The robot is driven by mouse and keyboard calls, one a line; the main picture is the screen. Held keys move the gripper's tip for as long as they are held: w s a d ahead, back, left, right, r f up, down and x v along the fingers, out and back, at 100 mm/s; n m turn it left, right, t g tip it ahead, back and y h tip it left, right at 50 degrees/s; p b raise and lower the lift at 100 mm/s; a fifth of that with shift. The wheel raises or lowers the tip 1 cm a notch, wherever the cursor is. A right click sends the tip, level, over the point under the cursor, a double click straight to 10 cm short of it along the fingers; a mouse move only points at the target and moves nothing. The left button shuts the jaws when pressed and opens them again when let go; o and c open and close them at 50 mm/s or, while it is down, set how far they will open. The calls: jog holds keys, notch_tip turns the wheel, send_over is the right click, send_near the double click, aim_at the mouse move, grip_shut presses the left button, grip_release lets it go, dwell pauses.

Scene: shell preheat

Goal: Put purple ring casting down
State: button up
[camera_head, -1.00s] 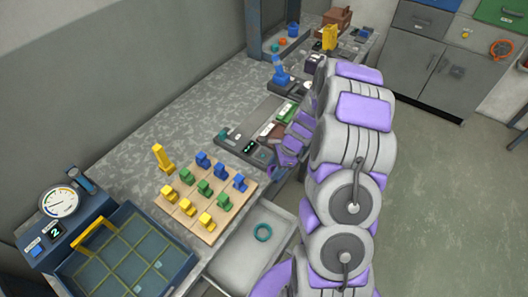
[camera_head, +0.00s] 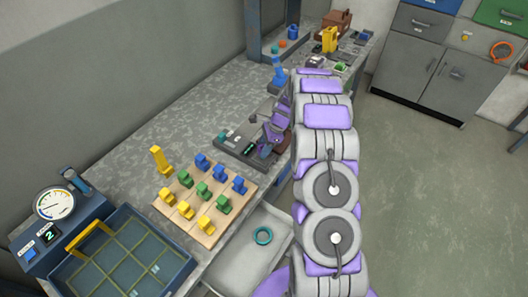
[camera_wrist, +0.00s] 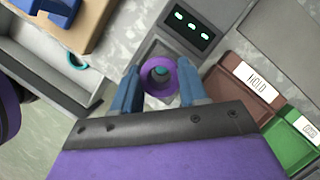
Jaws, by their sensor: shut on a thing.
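The purple ring casting (camera_wrist: 157,76) is between the two blue-grey fingers of my gripper (camera_wrist: 158,88) in the wrist view. My gripper is shut on it, with its round opening facing the camera and something teal showing through the hole. Below it is a dark grey station (camera_wrist: 150,50) with a panel of green lights (camera_wrist: 192,26). I cannot tell whether the ring touches the station. In the head view my gripper (camera_head: 267,140) is over the station (camera_head: 240,147), and the ring cannot be made out clearly.
A brown HOLD tray (camera_wrist: 243,90) and a green tray (camera_wrist: 290,135) lie right of the station. A wooden board (camera_head: 178,212) with several coloured pieces stands nearer. A blue gridded tray (camera_head: 175,270) is at front left.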

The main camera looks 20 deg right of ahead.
notch_tip(320, 180, down, 3)
jog(key=shift+r+b, duration=0.1)
jog(key=shift+b, duration=0.3)
jog(key=o, duration=1.1)
